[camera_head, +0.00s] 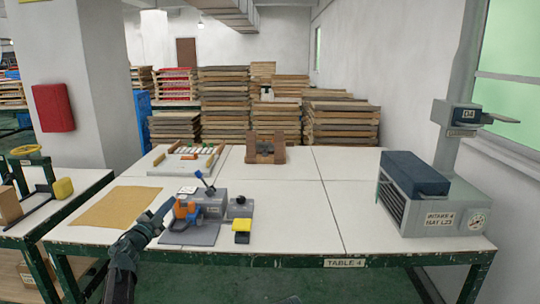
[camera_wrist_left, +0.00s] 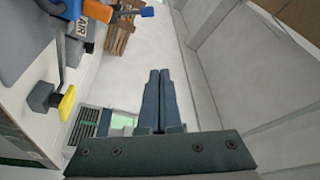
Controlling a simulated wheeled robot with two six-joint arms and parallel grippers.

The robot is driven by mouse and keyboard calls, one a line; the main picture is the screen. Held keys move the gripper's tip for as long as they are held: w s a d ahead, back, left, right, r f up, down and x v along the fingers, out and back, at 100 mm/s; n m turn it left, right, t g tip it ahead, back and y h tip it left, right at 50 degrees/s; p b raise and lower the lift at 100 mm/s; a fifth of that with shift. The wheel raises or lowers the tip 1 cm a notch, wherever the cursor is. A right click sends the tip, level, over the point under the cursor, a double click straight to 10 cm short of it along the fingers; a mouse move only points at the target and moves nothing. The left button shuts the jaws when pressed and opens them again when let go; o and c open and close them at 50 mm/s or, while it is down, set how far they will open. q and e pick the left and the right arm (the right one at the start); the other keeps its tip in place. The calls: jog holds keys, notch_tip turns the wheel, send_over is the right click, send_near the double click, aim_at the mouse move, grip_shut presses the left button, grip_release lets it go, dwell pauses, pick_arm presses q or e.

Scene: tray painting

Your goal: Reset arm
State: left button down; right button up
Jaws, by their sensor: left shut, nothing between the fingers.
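My left gripper (camera_head: 166,208) reaches in from the lower left of the head view, above the front of the white table beside the orange and blue spray tool. In the left wrist view its two fingers (camera_wrist_left: 158,78) lie together, shut and empty, apart from any object. The orange and blue spray tool (camera_head: 183,209) rests on a grey stand (camera_head: 190,236); part of it shows at the top left of the left wrist view (camera_wrist_left: 72,10). My right gripper is not in view.
A yellow-topped black block (camera_head: 241,226) stands right of the stand. A brown sheet (camera_head: 115,207) lies at left. A tray (camera_head: 160,166) and wooden rack (camera_head: 265,150) are at the back. A vented intake unit (camera_head: 440,213) occupies the right. The table's middle right is clear.

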pick_arm(q)
jog(key=s+d+f+n+g+y, duration=1)
jog(key=s+d+f+n, duration=0.45)
jog(key=f, duration=0.45)
jog(key=s+d+f+m+g+h, duration=0.1)
jog(key=s+d+f+g, duration=0.2)
jog(key=s, duration=0.4)
jog(key=s+d+f+m+g+h, duration=0.1)
jog(key=s+d+f+g, duration=0.15)
jog(key=s+d, duration=0.4)
jog(key=s+d+f+m+g+h, duration=0.1)
jog(key=s+d+f+g, duration=0.2)
jog(key=s, duration=0.5)
notch_tip(320, 180, up, 20)
jog(key=s+g+p, duration=0.1)
jog(key=s+p, duration=0.1)
jog(key=p, duration=1.6)
jog(key=shift+d+p, duration=0.3)
jog(key=shift+d, duration=0.15)
